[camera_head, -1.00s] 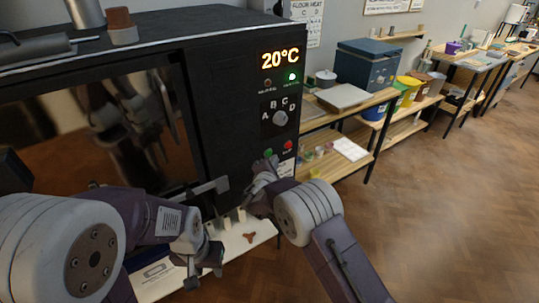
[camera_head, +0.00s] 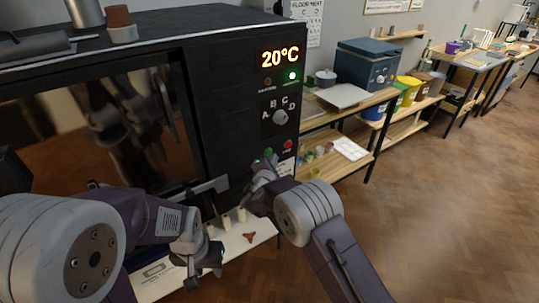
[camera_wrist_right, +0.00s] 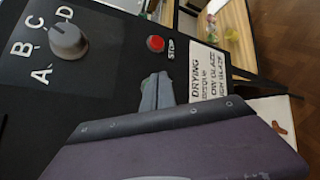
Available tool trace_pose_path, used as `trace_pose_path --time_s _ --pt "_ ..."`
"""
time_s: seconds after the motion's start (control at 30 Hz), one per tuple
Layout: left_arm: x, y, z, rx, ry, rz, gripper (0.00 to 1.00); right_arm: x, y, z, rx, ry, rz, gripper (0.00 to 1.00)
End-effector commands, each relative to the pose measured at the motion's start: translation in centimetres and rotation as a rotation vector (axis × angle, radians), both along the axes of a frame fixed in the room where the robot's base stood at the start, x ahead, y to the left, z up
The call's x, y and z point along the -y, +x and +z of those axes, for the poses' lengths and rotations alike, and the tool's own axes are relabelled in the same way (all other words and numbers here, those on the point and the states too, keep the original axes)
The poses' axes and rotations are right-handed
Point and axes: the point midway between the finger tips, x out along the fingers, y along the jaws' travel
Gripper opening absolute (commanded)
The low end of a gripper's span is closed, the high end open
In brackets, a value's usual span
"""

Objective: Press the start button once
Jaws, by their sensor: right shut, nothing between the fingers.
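The black kiln's control panel (camera_head: 273,110) faces me. Its green button (camera_head: 268,152) sits low on the panel, left of the red stop button (camera_head: 287,144). My right gripper (camera_head: 267,160) is shut and empty, its tips at or just below the green button. I cannot tell whether they touch it.
The selector knob (camera_head: 280,117) is above the buttons, under a display (camera_head: 280,57) reading 20°C and a lit green lamp (camera_head: 292,76). A white shelf (camera_head: 255,232) with small pale cones lies below the kiln. A wooden workbench (camera_head: 350,110) stands to the right. The floor at right is clear.

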Motion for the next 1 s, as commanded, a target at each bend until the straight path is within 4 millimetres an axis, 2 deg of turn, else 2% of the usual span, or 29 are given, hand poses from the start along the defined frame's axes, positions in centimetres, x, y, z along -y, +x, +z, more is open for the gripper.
trace_pose_path --time_s 0.1,1.0 --pt "0.0 0.0 -0.63 0.0 0.0 0.0 0.36 -0.28 0.32 -0.17 0.0 0.0 0.001 0.0" --pt "0.0 0.0 -0.85 0.0 0.0 0.0 0.36 -0.67 0.9 -0.04 0.001 0.0 0.001 0.0"
